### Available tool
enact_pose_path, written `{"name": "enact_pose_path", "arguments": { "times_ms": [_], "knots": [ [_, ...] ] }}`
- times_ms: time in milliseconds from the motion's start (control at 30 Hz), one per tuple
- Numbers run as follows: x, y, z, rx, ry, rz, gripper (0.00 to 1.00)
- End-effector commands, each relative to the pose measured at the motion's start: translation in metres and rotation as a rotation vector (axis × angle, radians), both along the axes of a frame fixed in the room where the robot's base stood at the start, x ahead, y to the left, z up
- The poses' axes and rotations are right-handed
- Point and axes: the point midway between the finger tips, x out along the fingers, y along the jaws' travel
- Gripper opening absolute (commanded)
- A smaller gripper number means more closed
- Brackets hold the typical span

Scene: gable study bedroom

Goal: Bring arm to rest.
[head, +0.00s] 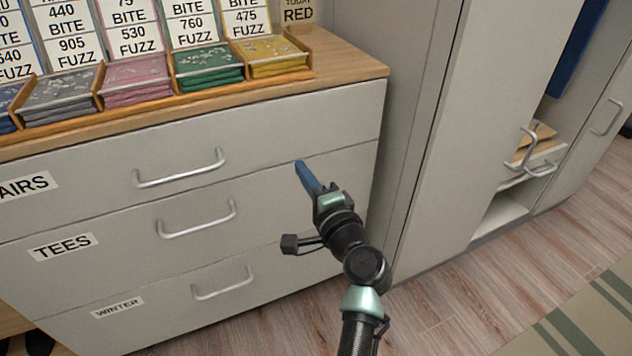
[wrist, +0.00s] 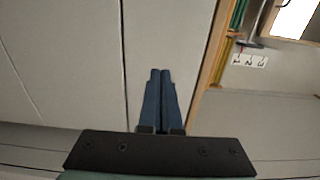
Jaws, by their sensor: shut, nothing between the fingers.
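My gripper (head: 301,168) is in front of the right part of the drawer unit, level with its upper drawers. Its blue fingers point up and away. In the wrist view the two fingers (wrist: 160,75) lie side by side, shut, with nothing between them. I cannot tell whether the fingertips touch the drawer front. My arm reaches up from the lower right of the head view.
The drawer unit (head: 300,125) has shut drawers with bar handles and a wooden top bearing folded cloth stacks (head: 207,65). A grey wardrobe (head: 440,120) stands to the right, partly open. Wood floor (head: 440,310) and a striped rug (head: 580,320) lie clear at lower right.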

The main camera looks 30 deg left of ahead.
Motion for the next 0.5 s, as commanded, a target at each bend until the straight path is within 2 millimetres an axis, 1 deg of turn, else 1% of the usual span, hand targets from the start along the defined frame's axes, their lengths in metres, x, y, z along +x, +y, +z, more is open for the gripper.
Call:
{"name": "enact_pose_path", "arguments": {
  "times_ms": [33,200,433,500],
  "knots": [
    [-0.006,-0.009,0.002,0.000,0.001,-0.003,0.00],
    [-0.018,-0.025,0.001,-0.001,0.001,-0.003,0.00],
    [-0.023,-0.031,-0.001,-0.001,0.001,-0.001,0.00],
    [-0.022,-0.032,0.003,-0.009,-0.013,-0.005,0.00]
  ]
}}
